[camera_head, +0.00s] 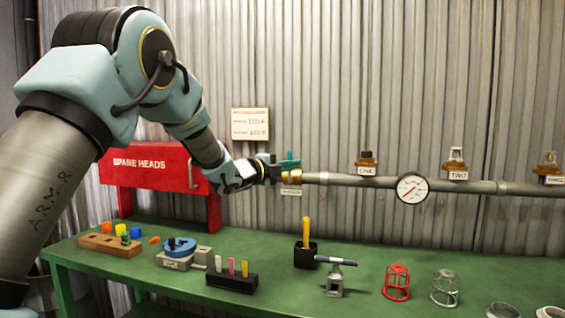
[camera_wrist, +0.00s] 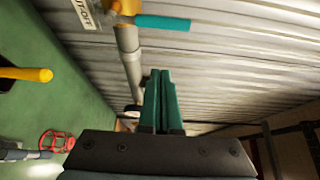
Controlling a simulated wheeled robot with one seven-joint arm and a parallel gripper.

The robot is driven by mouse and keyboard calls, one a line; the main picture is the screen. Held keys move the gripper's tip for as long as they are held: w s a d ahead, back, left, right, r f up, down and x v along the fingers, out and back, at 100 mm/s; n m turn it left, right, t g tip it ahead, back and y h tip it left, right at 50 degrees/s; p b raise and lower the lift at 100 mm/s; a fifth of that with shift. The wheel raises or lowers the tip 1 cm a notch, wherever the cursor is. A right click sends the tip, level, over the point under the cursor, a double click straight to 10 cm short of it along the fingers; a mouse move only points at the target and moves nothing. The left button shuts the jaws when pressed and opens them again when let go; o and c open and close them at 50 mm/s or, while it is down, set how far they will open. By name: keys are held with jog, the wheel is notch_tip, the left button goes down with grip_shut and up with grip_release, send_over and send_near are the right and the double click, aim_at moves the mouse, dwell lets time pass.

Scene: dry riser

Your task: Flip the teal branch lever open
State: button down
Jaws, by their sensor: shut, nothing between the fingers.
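The teal branch lever (camera_wrist: 163,22) shows in the wrist view as a short bar reaching right from a brass valve body (camera_wrist: 127,7) on the grey pipe. The brass valve also shows in the head view (camera_head: 292,176), at the pipe's left end. My gripper (camera_wrist: 159,75) has its green fingers pressed together and empty. In the wrist view the fingertips are below the lever, with a visible gap. In the head view my gripper (camera_head: 284,163) is at the valve; the teal of lever and fingers runs together there, so contact cannot be told.
The pipe (camera_head: 335,179) runs right to a round gauge (camera_head: 412,188) and several labelled brass outlets. A red spare-heads box (camera_head: 150,168) stands behind my arm. The green bench (camera_head: 275,285) below holds a black cup (camera_head: 305,255), a red cage (camera_head: 397,283) and small blocks.

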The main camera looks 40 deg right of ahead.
jog(key=shift+w+d+p, duration=0.75)
jog(key=shift+w, duration=0.2)
jog(key=shift+w+d+p, duration=0.7)
jog(key=shift+w+p, duration=0.05)
jog(key=shift+w, duration=0.2)
jog(key=shift+w+a+f+n+h+b, duration=0.15)
jog(key=shift+w+n+h+b, duration=0.2)
jog(key=shift+b, duration=0.45)
jog(key=shift+w+a+r+n+h+b, duration=0.15)
jog(key=shift+n+b, duration=0.3)
jog(key=shift+b, duration=0.35)
jog(key=w+a+f+n+t+h+b, duration=0.1)
jog(key=n+t+b, duration=0.4)
jog(key=n+b, duration=0.5)
jog(key=w+a+f+n+t+b, duration=0.2)
jog(key=w+f+n+t+b, duration=0.2)
jog(key=n+b, duration=0.6)
jog(key=t+b, duration=0.2)
jog(key=b, duration=0.2)
jog(key=shift+w+a+f+n+h, duration=0.15)
jog(key=shift+a+f+n+h, duration=0.1)
jog(key=shift+f+n+h, duration=0.15)
jog(key=shift+b, duration=0.45)
